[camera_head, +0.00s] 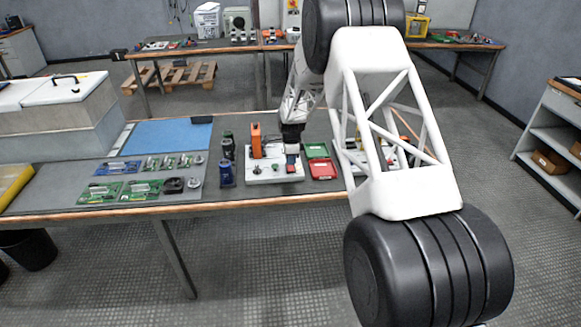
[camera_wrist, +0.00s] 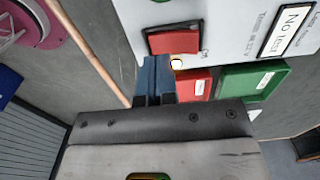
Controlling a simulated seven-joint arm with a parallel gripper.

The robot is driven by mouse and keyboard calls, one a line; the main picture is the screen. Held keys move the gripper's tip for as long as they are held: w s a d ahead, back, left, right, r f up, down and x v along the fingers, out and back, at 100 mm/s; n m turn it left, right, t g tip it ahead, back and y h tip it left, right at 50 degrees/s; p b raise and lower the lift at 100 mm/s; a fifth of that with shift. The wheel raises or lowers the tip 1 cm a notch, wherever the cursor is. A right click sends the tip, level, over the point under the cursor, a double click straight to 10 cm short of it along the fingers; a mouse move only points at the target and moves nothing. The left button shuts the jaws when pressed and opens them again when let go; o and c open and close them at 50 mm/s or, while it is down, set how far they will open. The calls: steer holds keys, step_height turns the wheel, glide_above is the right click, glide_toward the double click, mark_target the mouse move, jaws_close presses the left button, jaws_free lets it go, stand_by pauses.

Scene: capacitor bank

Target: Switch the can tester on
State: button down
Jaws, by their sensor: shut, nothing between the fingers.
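The can tester is a white panel box (camera_head: 262,178) on the bench, below my arm in the head view. In the wrist view its white face (camera_wrist: 220,20) carries printed labels, one reading "No test", and a red rocker switch (camera_wrist: 172,41). In the head view my gripper (camera_head: 292,148) points down over the right part of the tester.
A green tray (camera_head: 316,150) and a red tray (camera_head: 322,169) lie just right of the tester. Dark and blue cylinders (camera_head: 225,173) stand to its left. Several green circuit boards (camera_head: 142,188) and a blue mat (camera_head: 170,134) lie further left.

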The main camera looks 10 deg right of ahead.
mark_target(291, 170)
steer(key=shift+r, duration=2.1)
steer(key=shift+r, duration=0.1)
steer(key=s+d+r+n+t, duration=0.15)
steer(key=s+r+n, duration=0.25)
steer(key=s+r, duration=0.95)
steer(key=s+d+r+n, duration=0.3)
steer(key=s+r+n, duration=0.2)
steer(key=s+r, duration=0.8)
steer(key=s+d+r+n+t, duration=0.1)
steer(key=s+n, duration=0.7)
steer(key=s, duration=2.7)
steer(key=shift+d+r+n, duration=0.35)
steer(key=shift+r+n, duration=0.05)
